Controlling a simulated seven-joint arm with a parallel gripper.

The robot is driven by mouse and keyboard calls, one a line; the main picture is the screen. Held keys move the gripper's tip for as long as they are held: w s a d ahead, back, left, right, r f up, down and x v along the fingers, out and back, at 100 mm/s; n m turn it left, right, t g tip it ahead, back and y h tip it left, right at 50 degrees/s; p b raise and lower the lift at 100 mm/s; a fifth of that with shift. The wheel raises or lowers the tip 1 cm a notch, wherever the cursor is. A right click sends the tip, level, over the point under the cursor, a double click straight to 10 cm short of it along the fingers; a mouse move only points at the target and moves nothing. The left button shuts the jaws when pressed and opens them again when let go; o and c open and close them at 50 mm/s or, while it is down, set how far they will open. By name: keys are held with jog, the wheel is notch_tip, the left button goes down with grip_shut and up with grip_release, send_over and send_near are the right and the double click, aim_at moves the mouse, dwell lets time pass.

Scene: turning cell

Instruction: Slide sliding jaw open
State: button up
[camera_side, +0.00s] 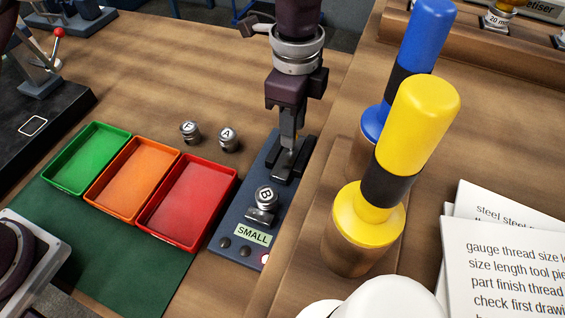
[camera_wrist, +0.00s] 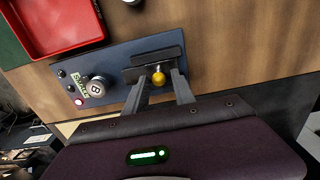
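The blue-grey fixture plate (camera_side: 232,232), labelled SMALL, lies on the bench. The dark sliding jaw (camera_side: 290,168) is at its far end; it shows in the wrist view (camera_wrist: 140,74) with a yellow ball knob (camera_wrist: 158,80). My gripper (camera_side: 289,143) is down at the jaw. In the wrist view my gripper (camera_wrist: 160,79) has its fingers apart, one on each side of the knob, with visible gaps. A round metal part marked B (camera_side: 266,196) sits nearer the label, clearly apart from the jaw. Finger contact with the jaw cannot be told.
Green (camera_side: 90,158), orange (camera_side: 131,180) and red (camera_side: 187,203) trays stand left of the fixture, empty. Metal parts F (camera_side: 190,132) and A (camera_side: 228,138) stand behind the red tray. Tall blue (camera_side: 420,35) and yellow (camera_side: 418,110) handled tools stand close on the right.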

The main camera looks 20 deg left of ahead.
notch_tip(320, 180, up, 6)
jog(key=shift+r, duration=0.25)
dwell(0.5)
jog(key=shift+a+r, duration=0.2)
jog(key=shift+r, duration=0.05)
jog(key=s+a+r+n+t, duration=0.1)
jog(key=s+a+r+n, duration=0.4)
jog(key=a, duration=0.4)
jog(key=s+a+r+n+t, duration=0.2)
jog(key=s+a+r+n, duration=0.15)
jog(key=a+r, duration=0.45)
jog(key=s+a+f+n+t, duration=0.1)
jog(key=s+a+f+n, duration=0.2)
jog(key=s, duration=0.4)
jog(key=s+a+f+n+t, duration=0.1)
jog(key=s+a+f+n, duration=0.2)
jog(key=s+a+n, duration=0.3)
jog(key=shift+s+a+t, duration=0.3)
jog(key=shift+s+a, duration=0.45)
jog(key=shift+s, duration=0.5)
